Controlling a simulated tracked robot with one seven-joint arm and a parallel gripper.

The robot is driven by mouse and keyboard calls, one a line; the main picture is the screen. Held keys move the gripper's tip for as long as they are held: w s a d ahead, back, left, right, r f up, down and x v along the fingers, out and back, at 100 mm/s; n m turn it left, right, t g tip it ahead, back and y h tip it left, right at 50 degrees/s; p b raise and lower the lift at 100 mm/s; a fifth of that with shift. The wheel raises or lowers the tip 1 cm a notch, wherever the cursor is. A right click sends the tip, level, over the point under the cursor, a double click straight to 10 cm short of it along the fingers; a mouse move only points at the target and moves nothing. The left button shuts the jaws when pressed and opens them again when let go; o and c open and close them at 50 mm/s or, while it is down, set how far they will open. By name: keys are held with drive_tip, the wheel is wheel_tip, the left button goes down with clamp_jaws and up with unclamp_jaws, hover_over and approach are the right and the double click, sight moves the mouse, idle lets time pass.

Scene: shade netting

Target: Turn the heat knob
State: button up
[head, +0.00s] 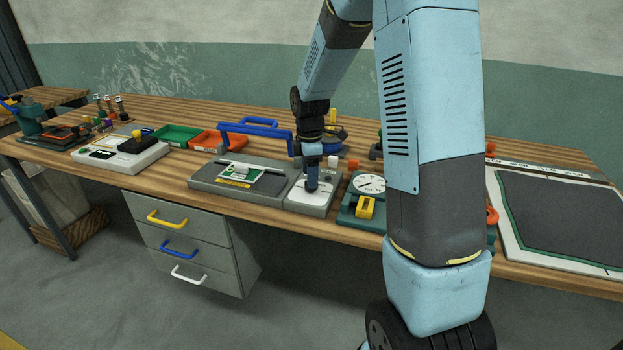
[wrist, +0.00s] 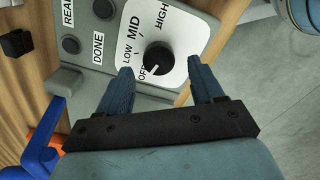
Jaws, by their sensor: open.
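The heat knob (wrist: 159,55) is a black round dial on a white plate (wrist: 188,37) marked OFF, LOW, MID and HIGH. In the wrist view its pale pointer mark is toward OFF. My gripper (wrist: 165,78) is open, with one finger on each side just short of the knob. The fingers look apart from it, though the exact height cannot be told. In the head view my gripper (head: 312,188) is above the grey control box (head: 324,207) and hides the knob.
READY and DONE buttons (wrist: 72,47) are beside the plate. A grey press with a blue handle (head: 255,129) stands to the left, and a dial gauge (head: 370,184) on a green base to the right. Bins and a joystick box (head: 101,152) are farther left.

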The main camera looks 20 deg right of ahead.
drive_tip(key=shift+f, duration=1.15)
drive_tip(key=shift+c, duration=0.2)
